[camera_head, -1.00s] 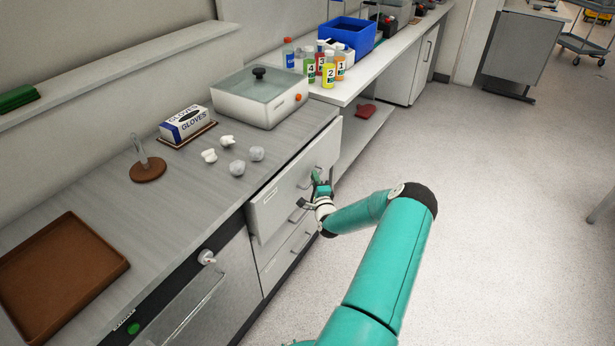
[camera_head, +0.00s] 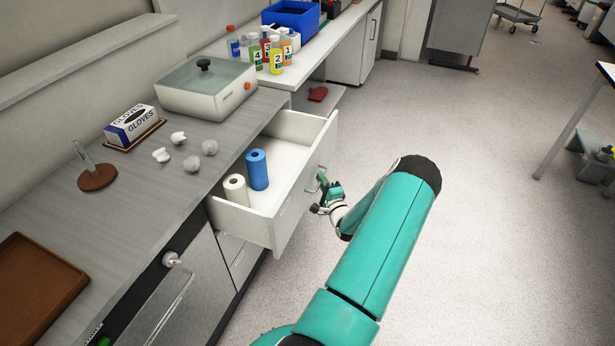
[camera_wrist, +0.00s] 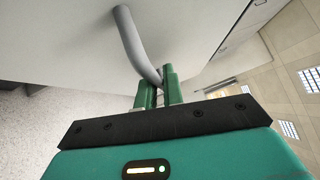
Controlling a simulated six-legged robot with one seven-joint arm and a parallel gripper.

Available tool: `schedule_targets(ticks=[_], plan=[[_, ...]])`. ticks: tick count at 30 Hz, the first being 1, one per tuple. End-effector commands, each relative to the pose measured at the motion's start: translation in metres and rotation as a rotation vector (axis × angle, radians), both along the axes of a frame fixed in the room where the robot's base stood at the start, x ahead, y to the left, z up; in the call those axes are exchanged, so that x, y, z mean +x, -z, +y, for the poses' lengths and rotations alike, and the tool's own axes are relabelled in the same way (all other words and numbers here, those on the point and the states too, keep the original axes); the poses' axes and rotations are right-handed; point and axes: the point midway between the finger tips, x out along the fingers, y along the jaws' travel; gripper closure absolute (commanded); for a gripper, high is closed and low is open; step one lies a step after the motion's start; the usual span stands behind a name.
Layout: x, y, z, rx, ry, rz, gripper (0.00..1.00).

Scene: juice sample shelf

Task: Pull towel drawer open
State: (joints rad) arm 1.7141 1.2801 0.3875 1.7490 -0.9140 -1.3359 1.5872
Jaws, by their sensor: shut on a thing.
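The towel drawer (camera_head: 287,220) is pulled well out of the cabinet under the counter. Inside it stand a white paper roll (camera_head: 236,190) and a blue roll (camera_head: 257,170), both upright. My gripper (camera_head: 322,184) is at the drawer's front, at its handle. In the wrist view, the green fingers (camera_wrist: 158,90) are closed around the grey bar of the handle (camera_wrist: 134,42). The handle's far end is partly hidden behind the fingers.
The counter holds a glove box (camera_head: 131,125), crumpled white pieces, a lidded white bath (camera_head: 205,88) and a brown tray (camera_head: 35,290). Numbered bottles (camera_head: 275,60) stand on the farther counter. The floor (camera_head: 400,130) right of the drawer is clear.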

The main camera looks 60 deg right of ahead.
Motion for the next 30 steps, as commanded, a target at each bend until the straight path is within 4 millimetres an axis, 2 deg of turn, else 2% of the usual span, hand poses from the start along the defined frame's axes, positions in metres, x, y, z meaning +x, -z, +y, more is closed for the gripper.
schedule_targets(ticks=[6,12,28,29,30], plan=[[-0.032,0.0,-0.003,-0.001,0.001,0.001,1.0],[-0.048,0.0,-0.004,-0.001,0.0,0.001,1.0],[-0.054,0.0,-0.005,-0.001,0.0,0.001,1.0],[-0.054,0.0,-0.005,-0.001,0.0,0.001,0.87],[-0.054,0.0,-0.005,-0.001,0.0,0.001,0.79]])
